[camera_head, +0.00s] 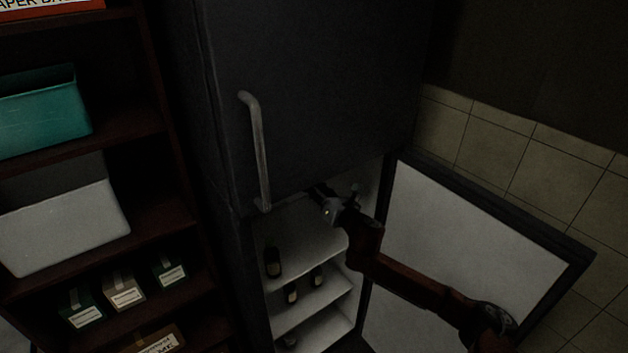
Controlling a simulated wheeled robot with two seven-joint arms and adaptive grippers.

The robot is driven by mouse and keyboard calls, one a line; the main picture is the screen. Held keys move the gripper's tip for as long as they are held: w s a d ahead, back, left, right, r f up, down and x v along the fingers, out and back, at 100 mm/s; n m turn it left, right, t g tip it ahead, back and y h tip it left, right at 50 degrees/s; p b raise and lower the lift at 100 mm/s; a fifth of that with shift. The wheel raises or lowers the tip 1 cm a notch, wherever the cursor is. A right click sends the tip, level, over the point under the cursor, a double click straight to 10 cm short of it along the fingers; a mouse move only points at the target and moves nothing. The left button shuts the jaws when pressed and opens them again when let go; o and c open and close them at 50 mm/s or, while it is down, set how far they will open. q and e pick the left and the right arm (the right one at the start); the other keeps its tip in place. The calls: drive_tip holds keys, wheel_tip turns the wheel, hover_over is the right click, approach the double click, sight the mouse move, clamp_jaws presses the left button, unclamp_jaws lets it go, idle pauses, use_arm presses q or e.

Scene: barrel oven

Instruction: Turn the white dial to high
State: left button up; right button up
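My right arm comes in from the lower right. Its gripper (318,192) is at the top of the open lower compartment of a dark fridge (320,80), just under the edge of the closed upper door. The fingertips are dark and partly lost against the shadow, so I cannot tell whether they are open or shut. I cannot make out the white dial; the gripper and the upper door's lower edge may hide it. My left gripper is not in view.
The fridge's lower door (450,245) stands open to the right, behind my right arm. Several dark bottles (273,263) stand on the white inner shelves. A metal handle (257,150) juts from the upper door. A shelf unit with a teal bin (45,112), white bin (65,228) and small boxes is at left.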

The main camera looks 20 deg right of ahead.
drive_tip(key=shift+d+r+m+g+y+p, duration=0.1)
drive_tip(key=shift+m+g+y+p, duration=0.05)
drive_tip(key=shift+m+p, duration=1.55)
drive_tip(key=shift+r+m+g+y+p, duration=0.1)
drive_tip(key=shift+m+g+y+p, duration=0.05)
drive_tip(key=shift+m+p, duration=1.55)
drive_tip(key=shift+f+m, duration=0.15)
drive_tip(key=shift+m, duration=0.25)
drive_tip(key=o, duration=1.1)
drive_tip(key=shift+o, duration=0.2)
